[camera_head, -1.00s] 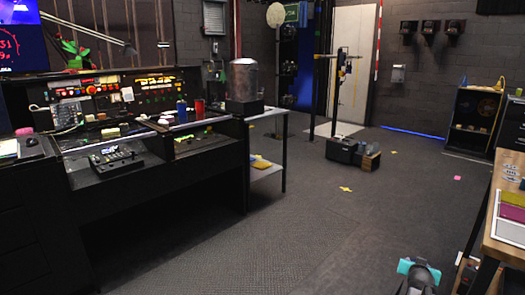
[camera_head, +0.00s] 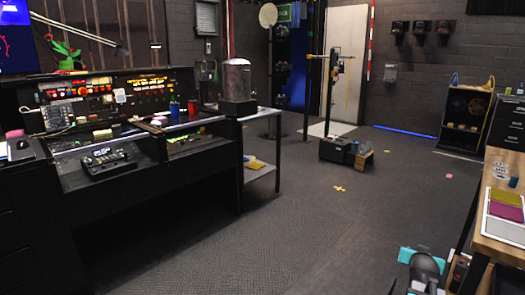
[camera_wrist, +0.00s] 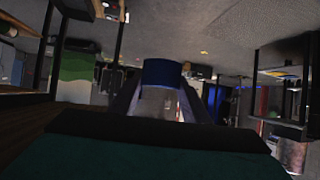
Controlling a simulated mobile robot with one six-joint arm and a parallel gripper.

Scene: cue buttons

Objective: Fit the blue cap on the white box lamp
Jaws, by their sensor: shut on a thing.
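The blue cap (camera_wrist: 163,73) shows in the middle of the wrist view, between the two fingers of my gripper (camera_wrist: 163,88). My gripper is shut on it and holds it clear of any surface that I can make out. In the head view only part of my arm, with teal pieces, shows at the bottom right; the fingers and the cap cannot be made out there. I cannot pick out the white box lamp with certainty in either view.
A long black console desk (camera_head: 150,215) with controls fills the left. A wooden table (camera_head: 503,245) with coloured sheets stands at the right edge. A wheeled stand (camera_head: 345,150) is farther back. The grey floor (camera_head: 290,225) between is mostly clear.

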